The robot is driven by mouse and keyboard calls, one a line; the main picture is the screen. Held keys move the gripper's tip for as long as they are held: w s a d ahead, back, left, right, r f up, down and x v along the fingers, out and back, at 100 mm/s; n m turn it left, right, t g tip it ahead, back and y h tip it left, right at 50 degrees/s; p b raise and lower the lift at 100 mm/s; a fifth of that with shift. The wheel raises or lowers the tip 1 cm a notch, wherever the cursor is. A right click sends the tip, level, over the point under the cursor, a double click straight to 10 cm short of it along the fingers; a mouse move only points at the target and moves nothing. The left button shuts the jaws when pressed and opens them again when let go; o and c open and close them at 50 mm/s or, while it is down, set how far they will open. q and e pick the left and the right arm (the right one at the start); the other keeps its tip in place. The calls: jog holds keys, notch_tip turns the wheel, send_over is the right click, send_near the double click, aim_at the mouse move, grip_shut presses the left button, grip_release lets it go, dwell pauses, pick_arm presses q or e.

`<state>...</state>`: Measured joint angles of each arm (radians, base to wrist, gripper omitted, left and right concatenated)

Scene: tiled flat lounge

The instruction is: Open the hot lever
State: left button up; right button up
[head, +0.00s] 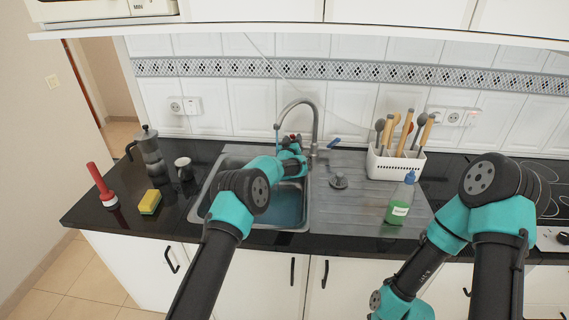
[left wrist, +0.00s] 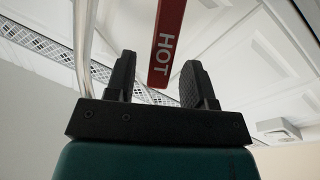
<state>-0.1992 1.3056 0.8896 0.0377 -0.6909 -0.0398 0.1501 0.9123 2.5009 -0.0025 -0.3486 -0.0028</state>
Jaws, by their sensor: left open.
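The red hot lever (left wrist: 167,45), marked "HOT", shows large in the left wrist view. Its lower end appears between the two fingers of my left gripper (left wrist: 156,72), with gaps on both sides. That gripper is open and holds nothing. In the head view my left gripper (head: 291,141) is at the left of the tap (head: 315,125), and the arm and gripper mostly hide the red lever there. The blue lever (head: 334,144) sticks out to the right of the tap. My right arm is at the right, but its gripper is out of view.
The sink basin (head: 207,196) lies below my left arm. A soap bottle (head: 400,200) and a white utensil holder (head: 394,165) stand to the right. A moka pot (head: 149,155), cup (head: 184,168), sponge (head: 150,202) and red-handled plunger (head: 101,185) are at the left.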

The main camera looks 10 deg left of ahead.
pick_arm(q)
jog(key=s+a+f, duration=0.2)
jog(key=s, duration=1.3)
jog(key=shift+a, duration=0.1)
jog(key=shift+r, duration=0.2)
jog(key=shift+s+a+r+g+h, duration=0.15)
jog(key=shift+r+g+h, duration=0.05)
jog(key=shift+r+g, duration=0.2)
jog(key=shift+s+a+r+g+h, duration=0.1)
jog(key=shift+a+r+g+h, duration=0.1)
jog(key=shift+r+g, duration=0.2)
jog(key=shift+w, duration=0.15)
jog(key=shift+w+d, duration=0.55)
jog(key=shift+w, duration=2.25)
jog(key=shift+w+d, duration=0.5)
jog(key=shift+w, duration=2.3)
jog(key=shift+w+d, duration=0.55)
jog(key=shift+w, duration=2.25)
